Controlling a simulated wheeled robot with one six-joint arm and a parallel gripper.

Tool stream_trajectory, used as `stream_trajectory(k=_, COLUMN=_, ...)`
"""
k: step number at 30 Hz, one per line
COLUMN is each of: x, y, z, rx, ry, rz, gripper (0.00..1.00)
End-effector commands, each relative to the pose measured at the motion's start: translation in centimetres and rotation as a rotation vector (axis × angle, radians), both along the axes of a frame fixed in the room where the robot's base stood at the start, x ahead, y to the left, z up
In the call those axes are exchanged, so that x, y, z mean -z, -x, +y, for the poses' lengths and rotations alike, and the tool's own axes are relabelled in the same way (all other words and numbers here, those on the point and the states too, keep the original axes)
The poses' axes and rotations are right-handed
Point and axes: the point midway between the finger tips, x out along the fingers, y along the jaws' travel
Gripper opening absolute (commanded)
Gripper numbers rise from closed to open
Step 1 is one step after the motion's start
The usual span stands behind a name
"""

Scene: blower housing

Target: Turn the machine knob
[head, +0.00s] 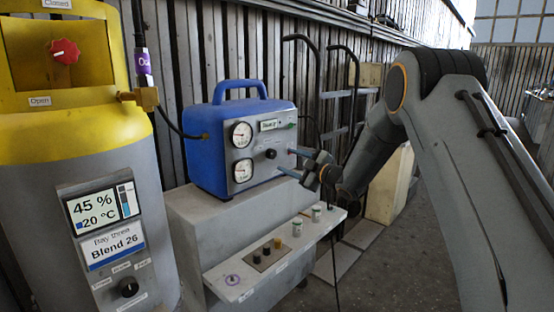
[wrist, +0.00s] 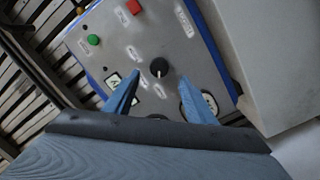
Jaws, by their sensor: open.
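The machine is a blue box (head: 207,148) with a carrying handle and a grey front panel, standing on a grey plinth. Its black round knob (head: 270,153) sits on the panel beside two dials. In the wrist view the knob (wrist: 159,67) has a white pointer line, with small labels around it too blurred to read. My gripper (head: 285,160) is to the right of the knob, in front of the panel. Its blue fingers are open and empty. In the wrist view the gripper (wrist: 160,79) points at the panel, with the knob showing beyond and between the fingertips, apart from them.
A yellow-topped grey cylinder (head: 100,180) stands at the left with a red knob (head: 65,51) and a lower black knob (head: 129,287). A shelf (head: 265,282) with small bottles lies below the machine. The panel also has a green button (wrist: 93,39) and a red button (wrist: 133,6).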

Motion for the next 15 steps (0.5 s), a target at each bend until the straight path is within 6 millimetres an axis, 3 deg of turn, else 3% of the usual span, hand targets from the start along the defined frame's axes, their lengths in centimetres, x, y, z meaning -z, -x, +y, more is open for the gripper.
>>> stream_trajectory(k=9, x=-0.1, y=-3.2, z=3.5, rx=0.001, ry=-0.001, rz=0.0, gripper=0.5)
stream_trajectory(k=15, x=-0.1, y=-4.5, z=4.8, rx=0.002, ry=-0.001, rz=0.002, gripper=0.5)
